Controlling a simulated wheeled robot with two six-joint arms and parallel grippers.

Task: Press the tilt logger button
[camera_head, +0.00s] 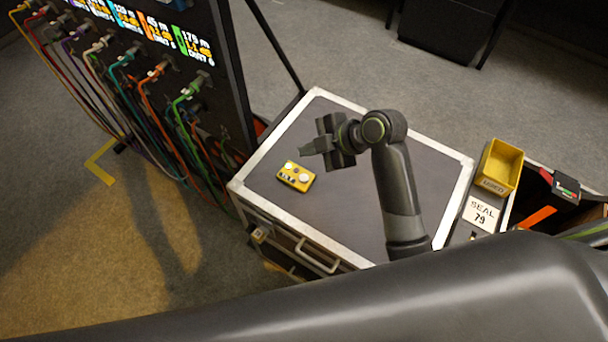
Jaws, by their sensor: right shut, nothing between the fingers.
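The tilt logger looks to be the small yellow box (295,176) on the dark top of the flight case (350,205). It has pale round parts on its upper face and a dark marking on its front side. My right gripper (303,150) is shut and empty. Its fingertips point left and appear just above and beyond the yellow box in the picture. I cannot tell the exact height of the gap. My left gripper is not in view.
A dark panel (232,70) with several coloured cables stands at the left. A yellow bin (501,167) and a white card reading "SEAL 79" (480,213) are to the right of the case. The case top around the yellow box is clear.

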